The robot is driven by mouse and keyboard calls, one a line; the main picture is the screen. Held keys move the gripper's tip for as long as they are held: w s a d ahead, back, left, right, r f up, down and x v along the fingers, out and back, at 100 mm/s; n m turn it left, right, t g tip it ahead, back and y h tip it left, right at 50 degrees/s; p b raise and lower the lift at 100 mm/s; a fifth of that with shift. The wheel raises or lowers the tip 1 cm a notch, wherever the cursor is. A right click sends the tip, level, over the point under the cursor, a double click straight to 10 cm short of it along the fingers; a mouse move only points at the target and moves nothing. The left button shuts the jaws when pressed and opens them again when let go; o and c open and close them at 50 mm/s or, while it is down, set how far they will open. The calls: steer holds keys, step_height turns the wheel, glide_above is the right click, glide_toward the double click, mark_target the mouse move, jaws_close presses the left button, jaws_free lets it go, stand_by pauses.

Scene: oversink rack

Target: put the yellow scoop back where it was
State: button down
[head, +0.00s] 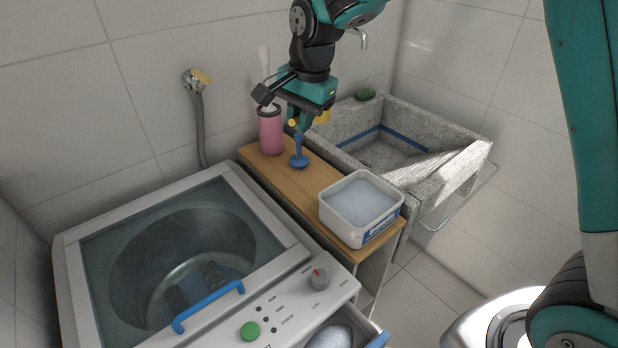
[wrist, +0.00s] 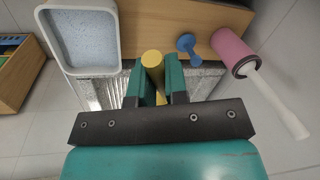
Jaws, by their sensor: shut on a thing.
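My gripper (head: 303,121) is shut on the yellow scoop (wrist: 152,60). In the head view small yellow parts (head: 323,117) show on either side of the fingers. The scoop is held above the back of the wooden counter, near the sink edge. A white tub (head: 360,205) of pale blue powder stands at the counter's front end; it is at upper left in the wrist view (wrist: 80,40). No scoop is visible in the tub.
A blue knobbed piece (head: 298,152) stands on the wooden counter (head: 285,182), just below my gripper in the picture. A pink cup (head: 271,132) with a white-handled brush is close left. The stone sink (head: 455,180) is right; the washer (head: 180,250), with an open drawer (head: 340,335), is left.

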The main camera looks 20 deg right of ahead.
step_height(320, 180, down, 20)
steer(key=shift+r+p, duration=0.25)
steer(key=shift+p, duration=0.7)
steer(key=c, duration=1.6)
jaws_free()
steer(key=shift+f, duration=0.15)
steer(key=o, duration=0.5)
steer(key=shift+c, duration=0.2)
